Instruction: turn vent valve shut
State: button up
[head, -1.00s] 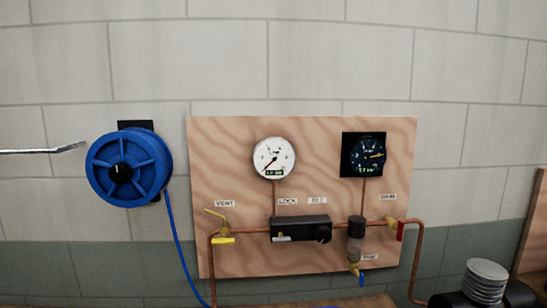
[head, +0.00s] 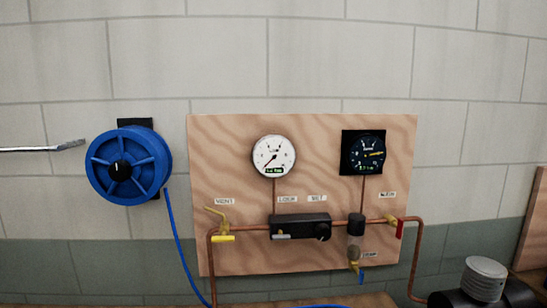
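The vent valve (head: 225,227) sits at the left end of the copper pipe on the wooden panel, under the VENT label (head: 224,201). It has a brass-yellow body with a thin spout slanting up to the left. A bright yellow handle (head: 223,238) lies level at its front, roughly along the horizontal pipe run. No gripper that I can make out is in view, and nothing touches the valve.
The wooden panel (head: 225,155) carries a white gauge (head: 273,156), a dark gauge (head: 364,153), a black regulator (head: 300,220), a red-handled valve (head: 400,230) and a blue-handled drain (head: 361,277). A blue hose reel (head: 145,170) hangs left. A thin metal rod (head: 40,149) enters at left.

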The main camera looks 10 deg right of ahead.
aim_at(223, 238)
jog(key=j+u, duration=0.2)
jog(key=j, duration=0.25)
jog(key=i+j+u, duration=0.2)
jog(key=j, duration=0.2)
jog(key=j+u, duration=0.2)
jog(key=j, duration=0.25)
jog(key=i+j+u, duration=0.2)
jog(key=j, duration=0.15)
